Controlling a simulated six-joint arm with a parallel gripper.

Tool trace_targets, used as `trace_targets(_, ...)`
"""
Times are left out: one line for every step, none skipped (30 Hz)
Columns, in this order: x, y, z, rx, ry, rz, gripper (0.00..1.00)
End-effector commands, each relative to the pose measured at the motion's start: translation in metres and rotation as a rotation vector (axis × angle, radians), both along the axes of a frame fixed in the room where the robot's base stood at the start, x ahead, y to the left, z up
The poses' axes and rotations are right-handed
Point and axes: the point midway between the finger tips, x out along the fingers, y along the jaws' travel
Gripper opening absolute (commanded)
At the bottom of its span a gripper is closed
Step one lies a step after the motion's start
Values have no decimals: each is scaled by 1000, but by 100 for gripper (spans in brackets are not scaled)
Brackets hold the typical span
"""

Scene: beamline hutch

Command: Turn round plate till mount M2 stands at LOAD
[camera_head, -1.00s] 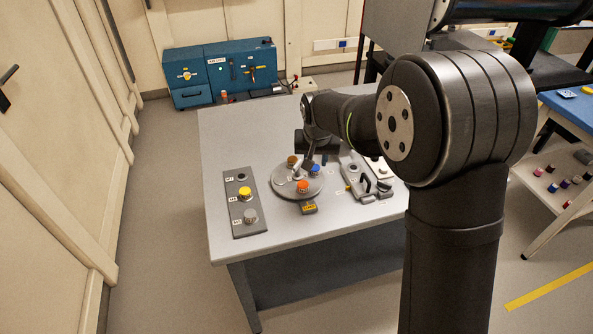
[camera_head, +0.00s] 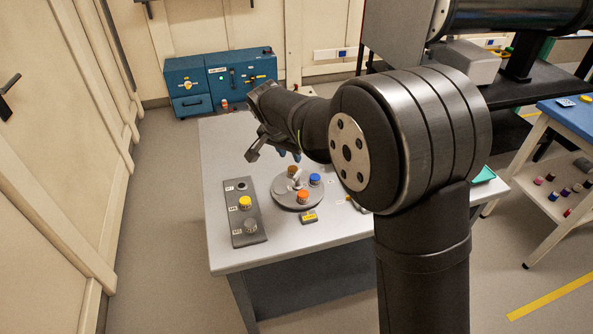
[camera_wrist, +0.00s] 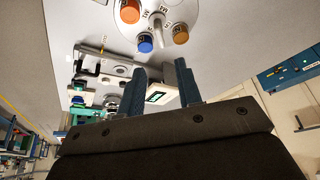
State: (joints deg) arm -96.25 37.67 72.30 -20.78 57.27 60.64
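The round plate (camera_head: 285,200) lies on the table. It carries an orange-capped mount (camera_head: 303,196) at the front, a blue-capped one (camera_head: 315,179) at the right, and a brown-orange one (camera_head: 292,171) at the back. A pale upright peg (camera_head: 297,181) stands between them. The yellow LOAD tag (camera_head: 309,217) is in front of the plate, nearest the orange cap.
Blue equipment (camera_head: 222,80) stands behind the table. My arm hides the table's right part.

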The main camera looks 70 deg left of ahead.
Motion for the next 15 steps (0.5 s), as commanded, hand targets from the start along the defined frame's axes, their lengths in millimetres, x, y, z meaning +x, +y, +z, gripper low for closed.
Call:
trace_targets(3, 3, -12, -5, 0, -2, 32)
trace_targets(5, 4, -18, -3, -1, -1, 32)
trace_targets(8, 7, -27, -3, -1, -1, 32)
trace_targets(10, 9, -33, -4, -1, -2, 32)
trace_targets(12, 10, -39, -3, -1, -1, 32)
trace_targets(14, 13, -47, -4, -1, -2, 32)
trace_targets(16, 14, -52, -3, -1, -1, 32)
trace_targets(17, 16, -58, -2, -1, -1, 32)
trace_targets(19, 18, -65, -4, -1, 0, 32)
trace_targets(20, 20, -70, -3, 0, -1, 32)
trace_targets(22, 21, -74, -3, 0, -1, 32)
trace_targets(23, 23, -80, -2, 1, 0, 32)
trace_targets(25, 24, -83, -3, 0, -1, 32)
trace_targets(26, 25, -86, -1, 0, 0, 32)
trace_targets(27, 26, -90, -1, 0, 0, 32)
